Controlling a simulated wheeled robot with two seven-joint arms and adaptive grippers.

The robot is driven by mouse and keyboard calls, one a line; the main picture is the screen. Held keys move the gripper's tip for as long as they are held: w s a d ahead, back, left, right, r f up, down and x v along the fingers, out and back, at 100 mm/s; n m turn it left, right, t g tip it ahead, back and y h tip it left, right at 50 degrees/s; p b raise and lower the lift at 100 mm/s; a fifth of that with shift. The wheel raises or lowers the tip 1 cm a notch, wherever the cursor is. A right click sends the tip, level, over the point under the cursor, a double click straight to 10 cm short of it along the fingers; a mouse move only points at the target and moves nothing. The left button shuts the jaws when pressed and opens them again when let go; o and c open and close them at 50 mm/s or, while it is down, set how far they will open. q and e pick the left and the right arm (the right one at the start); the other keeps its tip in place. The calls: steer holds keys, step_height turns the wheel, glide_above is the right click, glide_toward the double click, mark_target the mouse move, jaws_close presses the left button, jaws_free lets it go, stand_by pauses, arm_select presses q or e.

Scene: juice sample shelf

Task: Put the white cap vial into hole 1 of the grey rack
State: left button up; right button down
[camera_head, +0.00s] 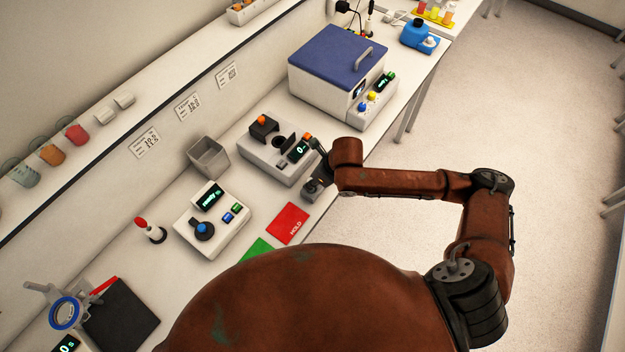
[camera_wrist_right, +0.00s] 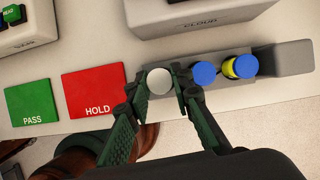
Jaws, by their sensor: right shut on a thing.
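In the right wrist view the white cap vial (camera_wrist_right: 158,81) is between the two fingers of my right gripper (camera_wrist_right: 158,86), which is shut on it. Only its round white cap shows from above. It is at the left end of the grey rack (camera_wrist_right: 285,59); I cannot tell whether it sits in a hole or is held above. Two blue-capped vials (camera_wrist_right: 204,73) (camera_wrist_right: 246,66) stand in the rack to its right, the farther one with a yellow body. In the head view my right gripper (camera_head: 316,187) is beside the cloud meter and largely hides the rack. My left gripper is not in view.
The cloud meter (camera_head: 268,154) stands right behind the rack. The red HOLD card (camera_head: 289,222) and green PASS card (camera_wrist_right: 31,103) lie left of the rack in the wrist view. A blue-lidded box (camera_head: 338,58) stands farther along the bench; the floor lies beyond the front edge.

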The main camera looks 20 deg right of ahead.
steer(key=shift+r, duration=0.1)
steer(key=shift+f, duration=0.75)
steer(key=c, duration=1.6)
jaws_free()
steer(key=shift+r, duration=0.15)
steer(key=shift+d+r, duration=0.15)
steer(key=shift+r, duration=0.15)
steer(key=v, duration=1.1)
steer(key=shift+s, duration=0.2)
